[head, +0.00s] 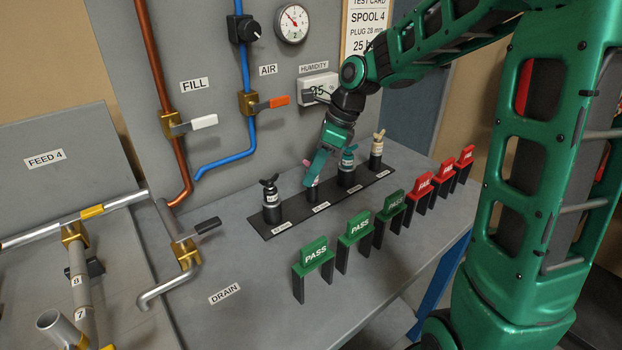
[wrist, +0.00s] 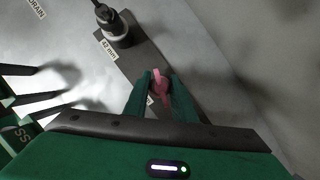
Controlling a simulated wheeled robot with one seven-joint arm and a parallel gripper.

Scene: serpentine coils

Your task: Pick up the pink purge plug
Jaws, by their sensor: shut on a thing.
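The pink purge plug (wrist: 160,86) is between the two fingertips of my gripper (wrist: 158,92) in the wrist view. My gripper is shut on it. In the head view my gripper (head: 316,168) reaches down to the black strip (head: 270,228), and the pink plug (head: 311,186) shows only partly behind the fingers. It stands upright in the row of plugs, second from the left. Whether its base touches the strip cannot be told.
A black plug (head: 270,194) stands left of the pink one. A teal plug (head: 347,166) and a cream plug (head: 376,150) stand to its right. Green PASS tags (head: 316,256) and red FAIL tags (head: 420,184) line the bench front. Valve handles (head: 203,122) stick out from the wall panel.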

